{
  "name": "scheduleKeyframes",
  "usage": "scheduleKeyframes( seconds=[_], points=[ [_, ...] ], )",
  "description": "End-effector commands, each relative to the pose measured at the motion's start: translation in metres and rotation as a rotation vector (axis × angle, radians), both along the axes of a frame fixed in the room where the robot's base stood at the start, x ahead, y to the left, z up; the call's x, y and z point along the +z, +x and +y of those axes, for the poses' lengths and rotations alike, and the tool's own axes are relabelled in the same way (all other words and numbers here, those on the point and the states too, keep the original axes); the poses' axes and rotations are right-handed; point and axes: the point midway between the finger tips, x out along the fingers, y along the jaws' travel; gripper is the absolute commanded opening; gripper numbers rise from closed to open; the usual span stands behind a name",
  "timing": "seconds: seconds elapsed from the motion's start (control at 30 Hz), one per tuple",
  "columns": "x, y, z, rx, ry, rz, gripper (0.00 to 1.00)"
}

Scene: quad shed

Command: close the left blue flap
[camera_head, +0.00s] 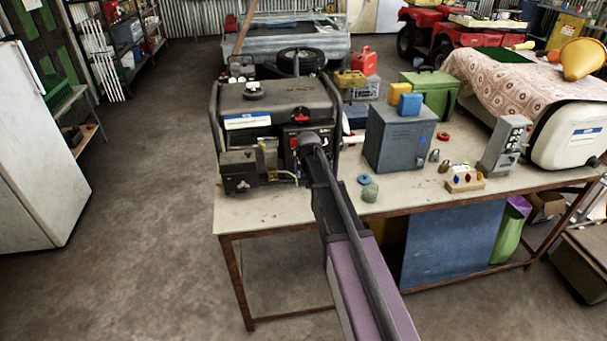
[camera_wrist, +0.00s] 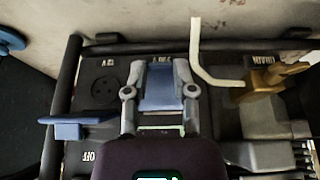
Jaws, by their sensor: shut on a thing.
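The black generator (camera_head: 268,100) stands on the left end of the workbench. In the camera_head view my gripper (camera_head: 302,143) is at the right part of its front, and my wrist hides most of the panel there. The camera_wrist view sees the panel with the bench front at the top. There my gripper (camera_wrist: 160,92) has a grey finger on each side of the left blue flap (camera_wrist: 160,84) and is shut on it. I cannot tell how far this flap is swung. The right blue flap (camera_wrist: 75,126) stands out from the panel beside a bare round socket (camera_wrist: 104,90).
A grey metal box (camera_head: 396,138) stands right of the generator. A blue ring (camera_head: 363,179) and a greenish round object (camera_head: 370,193) lie in front of it. In the camera_wrist view a cream bent rod (camera_wrist: 197,50) and a brass-coloured part (camera_wrist: 270,78) are close to the fingers.

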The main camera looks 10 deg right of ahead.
Motion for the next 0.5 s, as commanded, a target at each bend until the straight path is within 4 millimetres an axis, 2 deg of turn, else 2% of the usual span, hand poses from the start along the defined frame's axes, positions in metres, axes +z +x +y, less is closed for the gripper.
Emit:
scheduleKeyframes(
  seconds=[0.27,0.5],
  points=[
    [-0.009,-0.001,0.0,0.0,0.0,-0.077,0.0],
    [-0.019,0.001,0.0,0.0,0.0,-0.214,0.0]
  ],
)
